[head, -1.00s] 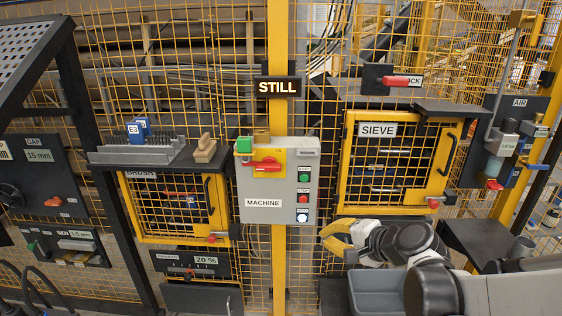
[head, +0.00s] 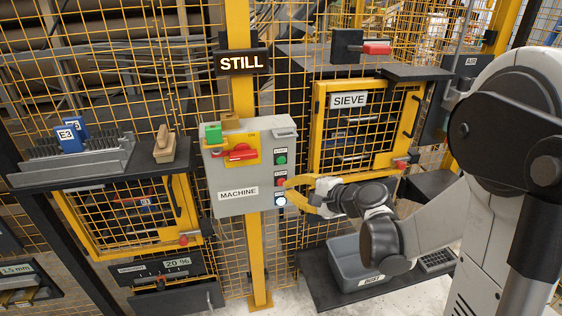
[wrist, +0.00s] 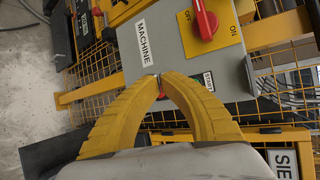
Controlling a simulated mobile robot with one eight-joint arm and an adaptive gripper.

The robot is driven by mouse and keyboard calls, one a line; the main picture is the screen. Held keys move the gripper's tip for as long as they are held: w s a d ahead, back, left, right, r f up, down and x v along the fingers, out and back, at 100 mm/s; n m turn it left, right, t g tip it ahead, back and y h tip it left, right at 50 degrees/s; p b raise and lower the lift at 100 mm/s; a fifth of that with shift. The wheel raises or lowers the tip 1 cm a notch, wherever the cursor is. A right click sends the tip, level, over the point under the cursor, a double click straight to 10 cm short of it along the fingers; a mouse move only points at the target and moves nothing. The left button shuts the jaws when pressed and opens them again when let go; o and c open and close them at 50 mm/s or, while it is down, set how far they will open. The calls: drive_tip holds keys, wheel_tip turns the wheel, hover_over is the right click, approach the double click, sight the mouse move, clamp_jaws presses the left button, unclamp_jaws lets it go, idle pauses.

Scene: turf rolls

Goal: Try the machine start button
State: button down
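The grey machine box (head: 235,172) hangs on a yellow post. Its right side carries a green start button (head: 281,160), a red button (head: 281,182) below it, and a lit whitish button (head: 282,201) lowest. A red rotary handle (head: 240,153) sits on a yellow plate; it also shows in the wrist view (wrist: 204,20) between OFF and ON. My gripper (head: 286,184) is at the box's right edge, near the red button. In the wrist view my gripper (wrist: 160,78) has its yellow fingertips together, empty, over the box face. The fingers hide most of the buttons there. Contact cannot be told.
A lit STILL sign (head: 243,63) is above the box. The caged SIEVE door (head: 362,125) stands to the right. A grey bin (head: 346,262) lies below my gripper. A shelf (head: 40,177) with blue E3 blocks is at left. Wire mesh fencing stands behind.

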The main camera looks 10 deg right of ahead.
approach(273, 166)
drive_tip(key=shift+s+a+f+x, duration=0.1)
drive_tip(key=shift+a+x, duration=0.05)
drive_tip(key=shift+x, duration=0.65)
drive_tip(key=shift+s+a+f+x, duration=0.1)
drive_tip(key=shift+s+x, duration=0.05)
drive_tip(key=shift+x, duration=0.7)
drive_tip(key=shift+s+a+f+x, duration=0.1)
drive_tip(key=shift+a+x, duration=0.05)
drive_tip(key=shift+x, duration=0.65)
drive_tip(key=shift+w, duration=0.1)
drive_tip(key=shift+w, duration=0.35)
drive_tip(key=shift+w, duration=0.4)
drive_tip(key=shift+s, duration=0.1)
idle(0.4)
drive_tip(key=shift+s, duration=0.75)
drive_tip(key=shift+s+b, duration=0.35)
drive_tip(key=shift+s, duration=2.15)
